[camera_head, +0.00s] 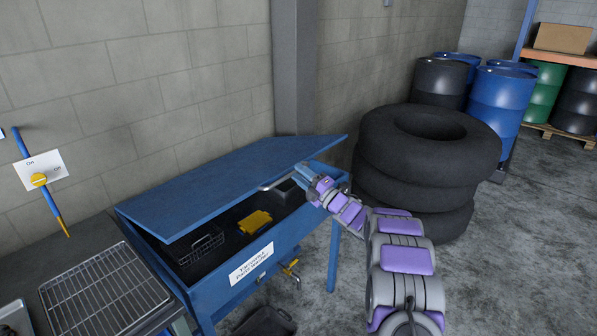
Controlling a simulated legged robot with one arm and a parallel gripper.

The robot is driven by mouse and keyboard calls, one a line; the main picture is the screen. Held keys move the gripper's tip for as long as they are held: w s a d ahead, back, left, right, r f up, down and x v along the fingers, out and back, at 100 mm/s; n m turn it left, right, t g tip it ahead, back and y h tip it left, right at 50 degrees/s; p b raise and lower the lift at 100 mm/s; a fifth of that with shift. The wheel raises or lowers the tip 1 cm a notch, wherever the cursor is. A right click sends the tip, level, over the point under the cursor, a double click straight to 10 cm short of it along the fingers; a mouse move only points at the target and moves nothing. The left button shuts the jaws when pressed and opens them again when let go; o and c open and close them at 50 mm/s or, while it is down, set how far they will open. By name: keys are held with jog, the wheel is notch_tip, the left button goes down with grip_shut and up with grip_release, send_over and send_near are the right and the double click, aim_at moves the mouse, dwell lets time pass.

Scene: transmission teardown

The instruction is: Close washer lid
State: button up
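The blue washer lid (225,177) is partly open, tilted low over the blue parts washer (210,294). A gap remains between the lid's front edge and the basin. Inside the basin are a wire basket (203,243) and a yellow object (256,221). My gripper (300,178) is at the right part of the gap, close to the lid's front edge. A thin grey bar (275,184) shows beside it; I cannot tell whether it is a lid handle or part of the gripper. The fingers are too small to make out, and contact with the lid is unclear.
Stacked black tires (418,192) stand to the right of the washer. A wire rack (103,290) lies on the bench at left. A black tray (265,324) is below the washer. Floor at right is clear.

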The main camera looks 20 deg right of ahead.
jog(key=s+d+f, duration=0.2)
jog(key=s+f, duration=0.1)
jog(key=f, duration=0.1)
jog(key=shift+s+d+f, duration=0.15)
jog(key=shift+s+f, duration=0.15)
dwell(0.5)
dwell(0.5)
jog(key=s+d+r+m+g+h, duration=0.35)
jog(key=r+m+h, duration=0.35)
jog(key=m+h, duration=0.5)
jog(key=s+a+f+m+g, duration=0.1)
jog(key=s+a+m+g, duration=0.3)
jog(key=s, duration=1.4)
jog(key=s+a+f+m+g, duration=0.2)
jog(key=s+a+m+g, duration=0.2)
jog(key=s, duration=1.5)
jog(key=s+a+f+m+g, duration=0.1)
jog(key=s+a+m+g, duration=0.3)
jog(key=s, duration=1.5)
jog(key=a+g, duration=0.4)
jog(key=shift+s+f+m, duration=0.15)
jog(key=shift+m, duration=0.25)
